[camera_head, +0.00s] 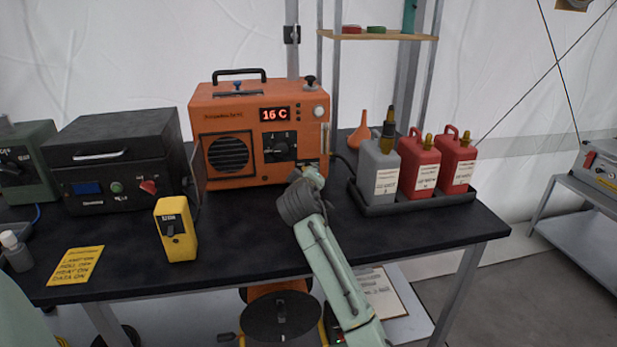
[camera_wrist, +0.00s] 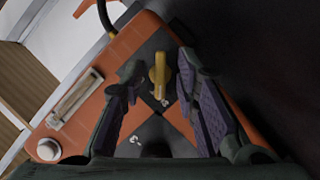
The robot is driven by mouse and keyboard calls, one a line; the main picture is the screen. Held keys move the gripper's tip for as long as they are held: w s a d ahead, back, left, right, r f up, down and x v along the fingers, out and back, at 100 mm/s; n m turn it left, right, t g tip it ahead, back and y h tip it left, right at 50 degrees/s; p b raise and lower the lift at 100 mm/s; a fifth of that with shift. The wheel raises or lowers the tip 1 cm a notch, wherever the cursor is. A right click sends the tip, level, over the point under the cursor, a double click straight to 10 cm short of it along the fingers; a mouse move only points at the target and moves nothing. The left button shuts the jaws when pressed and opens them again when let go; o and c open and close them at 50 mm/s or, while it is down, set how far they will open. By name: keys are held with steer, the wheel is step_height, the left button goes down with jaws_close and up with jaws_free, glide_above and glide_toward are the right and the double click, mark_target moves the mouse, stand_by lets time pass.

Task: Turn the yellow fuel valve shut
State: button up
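The yellow fuel valve (camera_wrist: 159,76) is a small yellow lever on a dark plate on the orange heater (camera_wrist: 128,50), in the wrist view. My gripper (camera_wrist: 158,64) is open, with one finger on each side of the lever and a visible gap to both. I cannot tell how deep the fingertips reach. In the head view my gripper (camera_head: 314,172) is at the lower right front of the orange heater (camera_head: 235,110), whose display reads 16 C. The valve is hidden there behind my gripper.
Right of the heater a black tray (camera_head: 425,207) holds a grey can (camera_head: 378,165) and two red cans (camera_head: 418,160). A yellow boxy device (camera_head: 176,230) and a yellow card (camera_head: 76,266) are at the left. The black tabletop (camera_head: 255,235) is clear in front of the heater.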

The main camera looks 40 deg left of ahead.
steer(key=v, duration=1.2)
steer(key=shift+a+r, duration=0.1)
